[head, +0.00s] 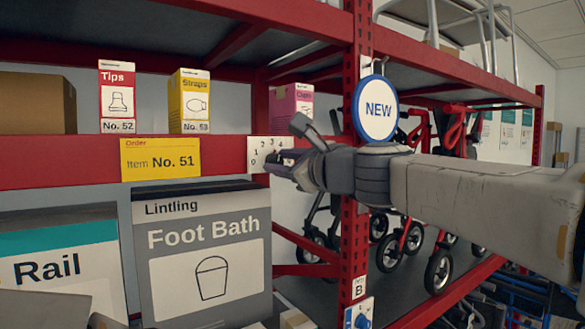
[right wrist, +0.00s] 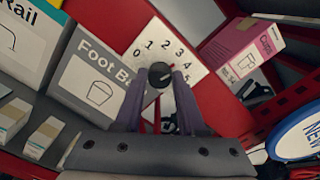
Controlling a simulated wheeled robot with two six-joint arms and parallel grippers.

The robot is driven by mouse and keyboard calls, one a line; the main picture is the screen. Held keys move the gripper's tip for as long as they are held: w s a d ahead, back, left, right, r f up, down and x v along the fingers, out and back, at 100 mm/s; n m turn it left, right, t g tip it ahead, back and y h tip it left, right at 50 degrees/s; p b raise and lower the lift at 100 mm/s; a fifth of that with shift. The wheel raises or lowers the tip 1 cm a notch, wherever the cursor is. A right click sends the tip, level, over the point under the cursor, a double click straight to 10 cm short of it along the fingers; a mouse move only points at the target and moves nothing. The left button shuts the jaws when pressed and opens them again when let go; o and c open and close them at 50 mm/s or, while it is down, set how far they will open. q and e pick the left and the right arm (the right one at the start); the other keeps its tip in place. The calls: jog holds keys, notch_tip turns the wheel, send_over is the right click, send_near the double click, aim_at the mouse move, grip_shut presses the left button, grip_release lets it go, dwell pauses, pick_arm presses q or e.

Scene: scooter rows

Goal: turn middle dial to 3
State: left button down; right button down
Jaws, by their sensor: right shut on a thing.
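The dial's white number plate (head: 257,152) is on the red shelf beam, and its knob is mostly hidden by my gripper in the head view. The right wrist view shows the dark round knob (right wrist: 160,75) in front of the plate (right wrist: 150,32), with numbers from 0 upward around it. My right gripper (head: 279,161) is shut on the knob, with a finger on each side in the wrist view (right wrist: 161,84). My left gripper is not in view.
A round blue NEW sign (head: 377,108) hangs close to my right arm. Below the beam stands a Foot Bath box (head: 205,255). A yellow label (head: 160,159) is left of the plate. Another dial, blue (head: 359,315), is low on the upright. A pink box (head: 291,101) stands above.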

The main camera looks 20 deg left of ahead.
jog(key=shift+f+n+b, duration=0.1)
jog(key=shift+n+b, duration=0.4)
jog(key=shift+n, duration=0.7)
jog(key=shift+a, duration=0.1)
jog(key=c, duration=0.5)
grip_release()
jog(key=b+v, duration=0.3)
jog(key=v, duration=0.7)
jog(key=shift+s+d, duration=0.25)
